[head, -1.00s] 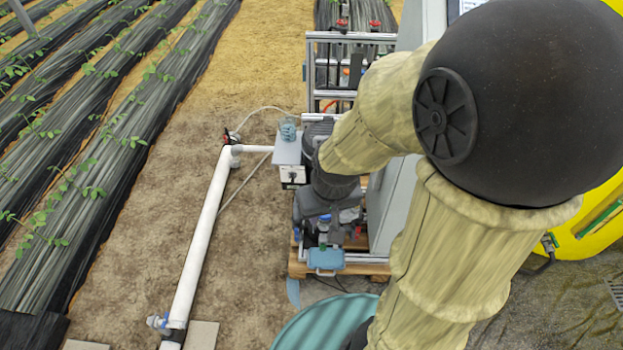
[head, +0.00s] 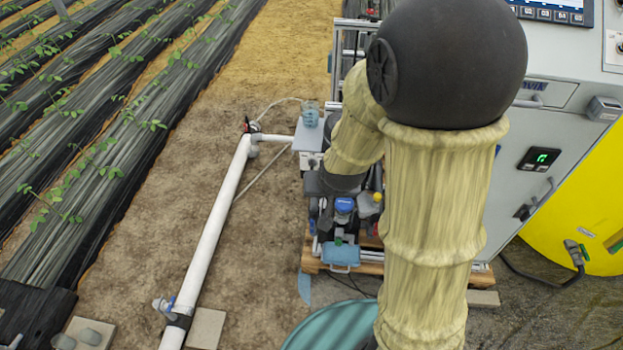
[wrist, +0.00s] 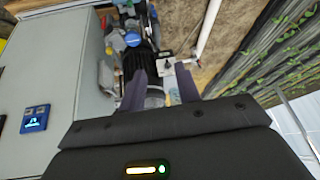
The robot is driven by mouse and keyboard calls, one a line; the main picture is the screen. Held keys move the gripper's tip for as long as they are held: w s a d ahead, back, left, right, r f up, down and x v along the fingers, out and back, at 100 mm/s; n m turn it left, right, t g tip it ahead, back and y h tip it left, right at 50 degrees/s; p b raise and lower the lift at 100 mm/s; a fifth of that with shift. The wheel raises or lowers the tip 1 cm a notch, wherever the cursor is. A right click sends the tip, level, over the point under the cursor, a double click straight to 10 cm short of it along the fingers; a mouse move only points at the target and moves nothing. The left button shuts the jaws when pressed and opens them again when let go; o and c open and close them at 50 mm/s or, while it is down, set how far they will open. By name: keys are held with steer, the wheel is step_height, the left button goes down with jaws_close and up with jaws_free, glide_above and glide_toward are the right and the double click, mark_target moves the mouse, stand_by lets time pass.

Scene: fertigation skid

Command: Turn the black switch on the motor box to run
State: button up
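The motor box (head: 309,161) is a small pale box under a grey plate beside the pump, partly hidden by my arm in the head view. In the wrist view the box (wrist: 168,70) shows just ahead of the fingertips, with a small dark spot that looks like the black switch (wrist: 167,65). Its setting is too small to read. My gripper (wrist: 161,71) has its two dark fingers apart, one on each side of the view, with nothing held between them. The fingers look short of the box; the exact gap cannot be told. The head view hides the fingertips.
A glass jar (head: 310,114) stands on the grey plate above the box. A white pipe (head: 215,235) runs along the ground at left. A grey cabinet (head: 540,125) stands at right, with a yellow tank (head: 590,210) beyond. Bare soil lies left of the skid.

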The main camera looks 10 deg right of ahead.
mark_target(312, 166)
steer(key=w+a+f+t+h+b, duration=0.1)
steer(key=w+f+t+h+b, duration=0.1)
steer(key=w+f+t+b, duration=0.2)
steer(key=w+a+f+m+t+h+b, duration=0.1)
steer(key=w+f+t+b, duration=0.2)
steer(key=f+b, duration=0.6)
steer(key=w+a+f+t+h+b, duration=0.1)
steer(key=w+f+t+b, duration=0.3)
steer(key=f, duration=0.8)
steer(key=w+h+b, duration=0.1)
steer(key=w+b, duration=0.1)
steer(key=b, duration=0.1)
steer(key=shift+w+a+m+t+h, duration=0.2)
steer(key=shift+w+m+t+h, duration=0.1)
steer(key=shift+m, duration=0.1)
steer(key=b+x, duration=0.2)
steer(key=x, duration=1.5)
steer(key=shift+w+f, duration=0.1)
steer(key=shift+d, duration=0.1)
jaws_close()
